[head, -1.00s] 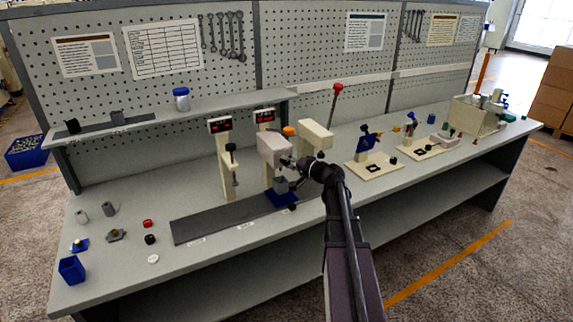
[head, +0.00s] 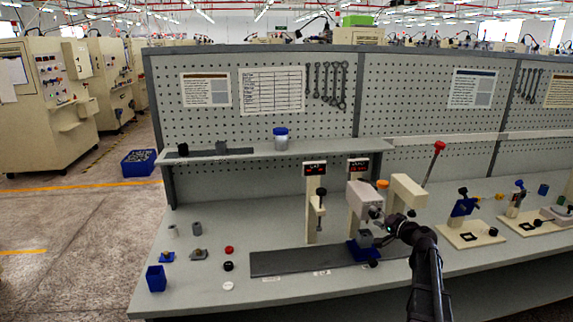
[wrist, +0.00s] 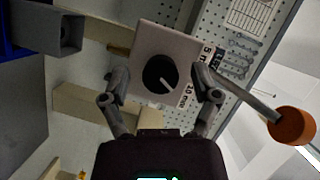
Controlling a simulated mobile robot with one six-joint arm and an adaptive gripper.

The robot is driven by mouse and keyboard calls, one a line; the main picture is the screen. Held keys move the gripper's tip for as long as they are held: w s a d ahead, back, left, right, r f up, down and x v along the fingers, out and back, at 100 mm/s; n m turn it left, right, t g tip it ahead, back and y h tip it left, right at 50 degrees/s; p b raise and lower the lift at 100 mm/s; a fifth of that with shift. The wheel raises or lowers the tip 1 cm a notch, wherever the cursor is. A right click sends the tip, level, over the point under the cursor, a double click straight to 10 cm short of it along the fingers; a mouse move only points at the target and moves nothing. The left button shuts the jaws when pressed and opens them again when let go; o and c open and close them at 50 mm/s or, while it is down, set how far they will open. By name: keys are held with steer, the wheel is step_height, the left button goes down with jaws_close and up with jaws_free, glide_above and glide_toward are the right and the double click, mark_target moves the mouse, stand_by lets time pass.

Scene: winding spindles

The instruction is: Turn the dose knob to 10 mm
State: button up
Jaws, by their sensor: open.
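The dose knob (wrist: 159,75) is a round black knob with a white pointer line, on the pale front face (wrist: 145,42) of a dispenser housing. Printed mm labels, one reading 10 mm (wrist: 187,94), run along the face's edge. The pointer slants to the lower right in the wrist view; its exact setting is hard to tell. My gripper (wrist: 162,84) is open, with one finger on each side of the knob and visible gaps. In the head view the housing (head: 358,193) stands mid-bench and my gripper (head: 388,229) is at its lower right.
A grey block (head: 365,238) sits on a blue base (head: 361,251) below. A red-tipped lever (head: 438,148) stands to the right. A grey strip (head: 300,261) lies left.

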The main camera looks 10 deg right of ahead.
steer(key=s+a+f+n+g, duration=0.3)
steer(key=s+a+f+g, duration=0.15)
steer(key=a, duration=0.45)
steer(key=s+a+f+n+g, duration=0.3)
steer(key=s+a+f+g, duration=0.15)
steer(key=a, duration=0.45)
steer(key=s+a+f+n+g+h, duration=0.1)
steer(key=s+a+f+g+h, duration=0.1)
steer(key=s, duration=0.6)
steer(key=s+a+f+n+g+h, duration=0.2)
steer(key=s+a+f+g+h, duration=0.1)
steer(key=s, duration=0.5)
steer(key=shift+s+a+f+g+h+p, duration=0.15)
steer(key=shift+a+f+g+h+p, duration=0.35)
steer(key=shift+h, duration=0.3)
